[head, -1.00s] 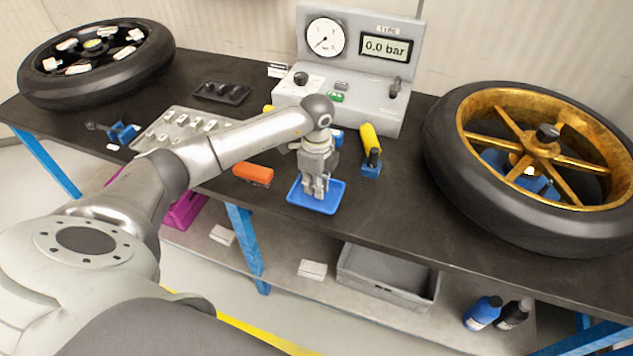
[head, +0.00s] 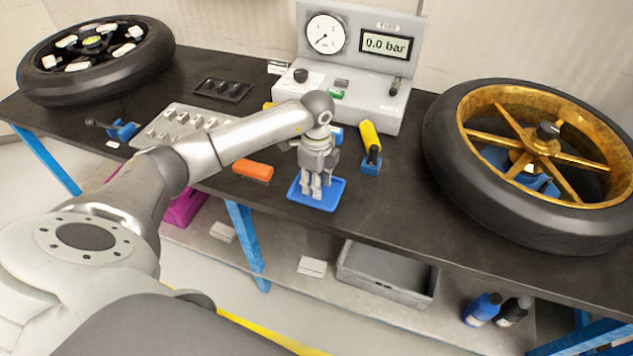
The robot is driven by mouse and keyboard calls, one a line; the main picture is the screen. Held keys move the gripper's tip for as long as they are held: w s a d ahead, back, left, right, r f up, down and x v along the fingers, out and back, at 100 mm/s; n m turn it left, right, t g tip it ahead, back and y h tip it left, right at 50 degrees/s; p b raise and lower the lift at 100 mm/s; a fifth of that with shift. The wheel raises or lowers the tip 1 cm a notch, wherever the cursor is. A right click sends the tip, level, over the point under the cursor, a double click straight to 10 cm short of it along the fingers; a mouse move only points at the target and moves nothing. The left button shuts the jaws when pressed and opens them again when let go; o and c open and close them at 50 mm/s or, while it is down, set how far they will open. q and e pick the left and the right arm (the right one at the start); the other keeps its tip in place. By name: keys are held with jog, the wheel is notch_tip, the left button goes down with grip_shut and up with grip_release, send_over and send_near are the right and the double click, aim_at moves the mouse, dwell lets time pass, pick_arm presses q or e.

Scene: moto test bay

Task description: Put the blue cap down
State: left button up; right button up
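My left gripper (head: 315,194) points straight down over the small blue tray (head: 331,205) near the front edge of the bench. Its fingertips are low, at or just above the tray floor. The fingers stand apart, with tray blue showing between them. I cannot make out the blue cap: it is too small, or hidden by the fingers, or lost against the same-coloured tray. My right gripper is not in view.
An orange block (head: 253,170) lies left of the tray. A yellow-handled tool (head: 370,137) stands in a blue holder to the right. Behind is the gauge box (head: 365,98). A gold-rimmed wheel (head: 470,200) fills the right side. Bare bench lies between tray and wheel.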

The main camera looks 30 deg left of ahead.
pick_arm(q)
notch_tip(320, 180, up, 12)
jog(key=b, duration=0.1)
jog(key=shift+b, duration=0.35)
jog(key=shift+f, duration=0.15)
